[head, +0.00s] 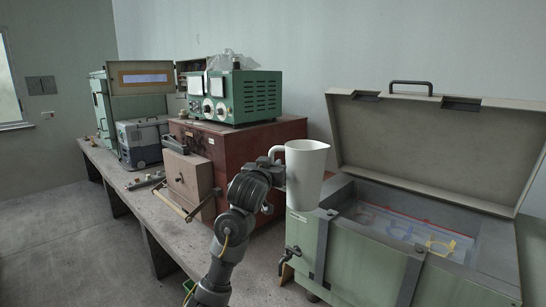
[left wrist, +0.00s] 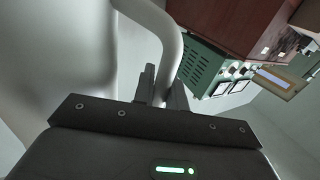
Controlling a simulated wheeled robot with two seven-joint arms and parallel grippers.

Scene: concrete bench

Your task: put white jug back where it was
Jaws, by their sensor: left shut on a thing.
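The white jug (head: 306,175) is upright in the head view, at the left front corner of the open green chest (head: 345,255). Its handle points left. My left gripper (head: 277,170) is shut on the jug's handle. In the left wrist view the handle (left wrist: 168,45) passes between the two fingers (left wrist: 160,88), and the jug's white body (left wrist: 60,60) fills the left side. I cannot tell whether the jug's base touches the chest's rim or is held above or in front of it. My right gripper is not in view.
The chest's lid (head: 430,140) stands open at the back right. A red-brown wooden chest (head: 285,135) carries a green instrument (head: 255,98) behind my left arm. A grey cooler box (head: 140,142) and small tools (head: 145,181) are on the concrete bench (head: 150,205). The floor at left is clear.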

